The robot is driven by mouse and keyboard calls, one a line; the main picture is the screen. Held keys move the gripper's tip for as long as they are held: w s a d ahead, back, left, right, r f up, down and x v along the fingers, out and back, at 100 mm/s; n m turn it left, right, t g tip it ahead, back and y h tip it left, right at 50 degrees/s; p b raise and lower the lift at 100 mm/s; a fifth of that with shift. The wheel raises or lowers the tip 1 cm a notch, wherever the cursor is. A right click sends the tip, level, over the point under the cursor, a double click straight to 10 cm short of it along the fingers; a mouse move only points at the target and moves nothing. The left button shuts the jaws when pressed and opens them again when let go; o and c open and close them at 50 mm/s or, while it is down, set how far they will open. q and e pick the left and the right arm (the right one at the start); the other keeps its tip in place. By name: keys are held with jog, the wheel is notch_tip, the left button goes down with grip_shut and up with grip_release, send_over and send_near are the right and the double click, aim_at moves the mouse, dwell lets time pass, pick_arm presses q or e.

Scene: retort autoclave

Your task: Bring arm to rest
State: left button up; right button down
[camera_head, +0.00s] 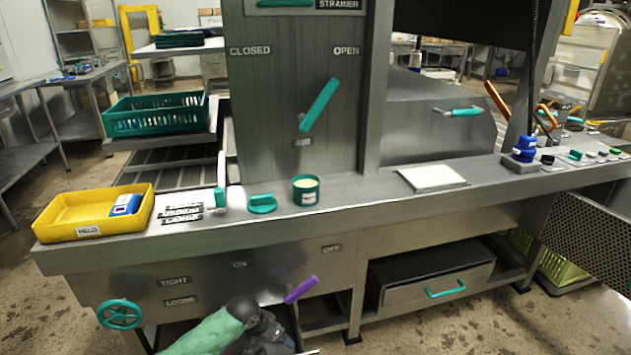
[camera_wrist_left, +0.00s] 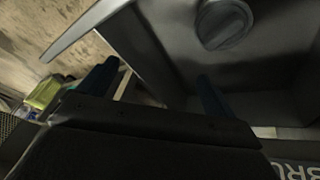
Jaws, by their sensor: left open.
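My left arm, with a green link and dark wrist, shows at the bottom of the head view. Its gripper there is mostly cut off by the lower edge, in front of the steel bench (camera_head: 345,240). In the left wrist view my left gripper (camera_wrist_left: 157,88) has its two dark fingers apart with nothing between them. Beyond the fingers is a grey metal panel (camera_wrist_left: 175,70) with a round dark knob (camera_wrist_left: 223,24). My right gripper is in neither view.
A purple handle (camera_head: 300,289) and a teal handwheel (camera_head: 119,314) sit on the bench front near my left arm. A drawer (camera_head: 438,281) is to the right. On the bench top stand a yellow tray (camera_head: 93,213) and an open teal-rimmed can (camera_head: 305,190).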

pick_arm(q)
jog(key=s+d+r+n+t+h, duration=0.1)
jog(key=s+d+r+t+h, duration=0.25)
jog(key=d, duration=0.25)
jog(key=s+d+r+t+h, duration=0.2)
jog(key=s+d+r+t, duration=0.2)
jog(key=d+t, duration=0.15)
jog(key=s+a+r+g+y+p, duration=0.2)
jog(key=s+r+p, duration=0.4)
jog(key=s, duration=0.4)
jog(key=s+a+r+n+g+y+p, duration=0.1)
jog(key=s+a+r+g+y+p, duration=0.2)
jog(key=s+a+r+p, duration=0.3)
jog(key=s+a+r+g+y+p, duration=0.2)
jog(key=s+a+r+g+p, duration=0.2)
jog(key=s+p, duration=0.5)
jog(key=s+r+g, duration=0.1)
jog(key=s, duration=0.4)
jog(key=shift+s+a+r+n, duration=0.25)
jog(key=shift+a+r+n, duration=0.05)
jog(key=shift+a+r, duration=0.1)
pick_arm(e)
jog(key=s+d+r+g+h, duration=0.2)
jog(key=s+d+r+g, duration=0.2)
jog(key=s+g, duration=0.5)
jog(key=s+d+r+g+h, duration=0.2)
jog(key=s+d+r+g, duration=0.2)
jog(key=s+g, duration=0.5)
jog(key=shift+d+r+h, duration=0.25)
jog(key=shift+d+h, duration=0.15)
